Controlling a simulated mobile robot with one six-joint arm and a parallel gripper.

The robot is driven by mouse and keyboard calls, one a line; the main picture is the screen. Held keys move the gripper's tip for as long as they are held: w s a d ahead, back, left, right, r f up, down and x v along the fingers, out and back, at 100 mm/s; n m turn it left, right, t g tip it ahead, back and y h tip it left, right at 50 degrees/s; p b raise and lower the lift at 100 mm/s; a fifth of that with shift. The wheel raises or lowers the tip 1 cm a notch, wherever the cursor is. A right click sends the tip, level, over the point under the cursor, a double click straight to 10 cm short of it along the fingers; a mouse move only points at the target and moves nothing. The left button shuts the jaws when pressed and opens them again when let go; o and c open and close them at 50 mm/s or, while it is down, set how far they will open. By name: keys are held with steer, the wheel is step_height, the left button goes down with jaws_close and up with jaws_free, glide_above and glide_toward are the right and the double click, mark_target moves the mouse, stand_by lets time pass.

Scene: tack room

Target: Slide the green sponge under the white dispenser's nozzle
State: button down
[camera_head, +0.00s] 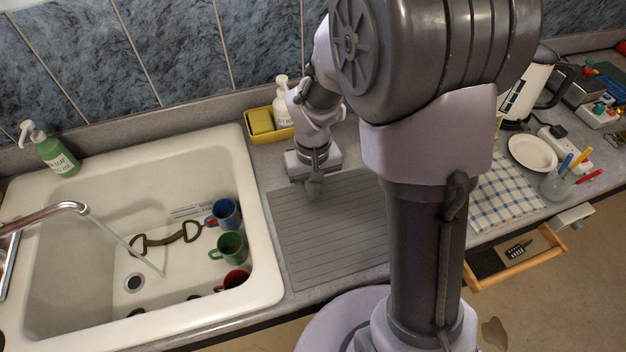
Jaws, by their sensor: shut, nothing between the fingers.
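A white dispenser (282,103) stands upright at the back of the counter, in or beside a yellow caddy (284,134); my arm partly covers that area. A block that looks like a yellow sponge (261,121) sits in the caddy, left of the dispenser. I see no clearly green sponge; one could be hidden behind my gripper or arm. My gripper (314,190) points down over the back of the grey ribbed drainboard, in front of and right of the caddy. It is shut and holds nothing.
The white sink (248,215) on the left holds mugs. A green soap bottle (55,152) stands behind it. The ribbed drainboard (320,240) looks bare in front of my gripper. A checked cloth (505,193), plate (532,152) and open drawer (520,262) are at right.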

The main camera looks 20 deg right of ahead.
steer(key=w, duration=0.3)
steer(key=shift+w+r, duration=0.1)
steer(key=shift+w, duration=0.05)
steer(key=shift+w+r, duration=0.15)
steer(key=shift+w, duration=0.15)
steer(key=w+p, duration=0.2)
steer(key=w, duration=0.4)
steer(key=shift+w, duration=0.2)
